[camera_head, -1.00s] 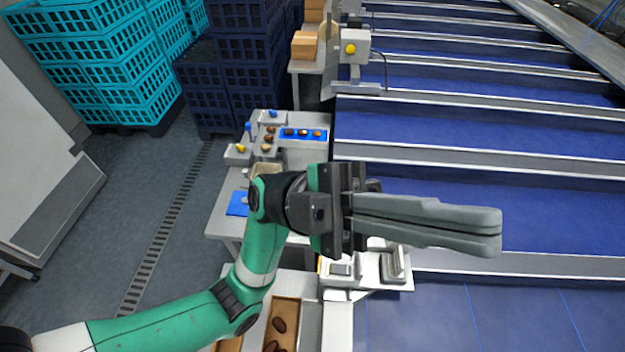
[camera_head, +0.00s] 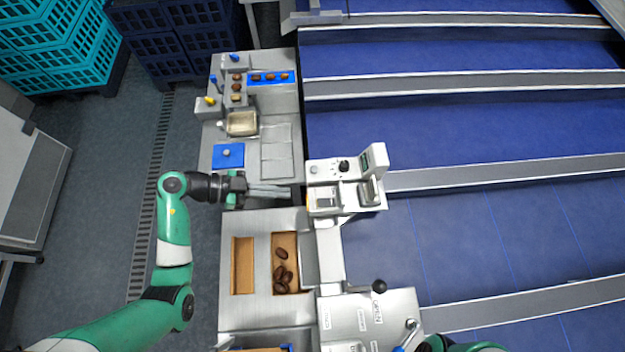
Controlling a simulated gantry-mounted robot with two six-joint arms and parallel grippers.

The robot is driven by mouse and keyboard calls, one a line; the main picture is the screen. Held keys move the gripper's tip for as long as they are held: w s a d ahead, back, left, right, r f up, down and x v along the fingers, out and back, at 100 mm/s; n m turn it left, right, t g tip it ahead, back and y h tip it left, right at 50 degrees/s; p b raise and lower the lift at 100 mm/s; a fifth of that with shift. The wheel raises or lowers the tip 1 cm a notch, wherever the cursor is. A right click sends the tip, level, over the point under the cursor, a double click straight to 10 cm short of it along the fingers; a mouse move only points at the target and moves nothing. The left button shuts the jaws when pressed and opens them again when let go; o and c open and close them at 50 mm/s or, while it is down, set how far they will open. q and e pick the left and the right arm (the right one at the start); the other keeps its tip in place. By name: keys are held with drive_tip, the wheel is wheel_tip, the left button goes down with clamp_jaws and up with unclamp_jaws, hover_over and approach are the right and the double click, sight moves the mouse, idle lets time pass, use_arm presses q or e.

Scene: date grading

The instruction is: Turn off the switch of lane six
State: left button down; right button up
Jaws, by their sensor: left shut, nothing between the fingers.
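My left gripper (camera_head: 285,191) is shut and empty. It points right over the bench, just left of a white control unit (camera_head: 325,172). This unit has a black knob (camera_head: 343,166), an upright block and a small panel, and stands at the end of a blue lane. A metal plate (camera_head: 350,318) with white labels lies at the lower middle. It carries a lever with a black ball (camera_head: 379,286) and a second lever with a metal knob (camera_head: 411,324). I cannot read the labels or tell which switch is lane six's. Green parts of my right arm show at the bottom right; its gripper is out of view.
Metal trays (camera_head: 228,222) with brown inserts and several dates (camera_head: 282,253) lie below my left gripper. Sample stations (camera_head: 241,124) with blue and yellow knobs stand above it. Blue lanes (camera_head: 480,235) with grey dividers fill the right. Crates (camera_head: 60,40) are stacked at upper left.

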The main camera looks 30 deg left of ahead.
use_arm(q)
drive_tip(key=b, duration=0.2)
hover_over(314, 204)
wheel_tip(314, 204, down, 4)
drive_tip(key=shift+r, duration=0.15)
wheel_tip(314, 204, down, 4)
drive_tip(key=shift+f+b, duration=0.1)
drive_tip(key=shift+b, duration=0.3)
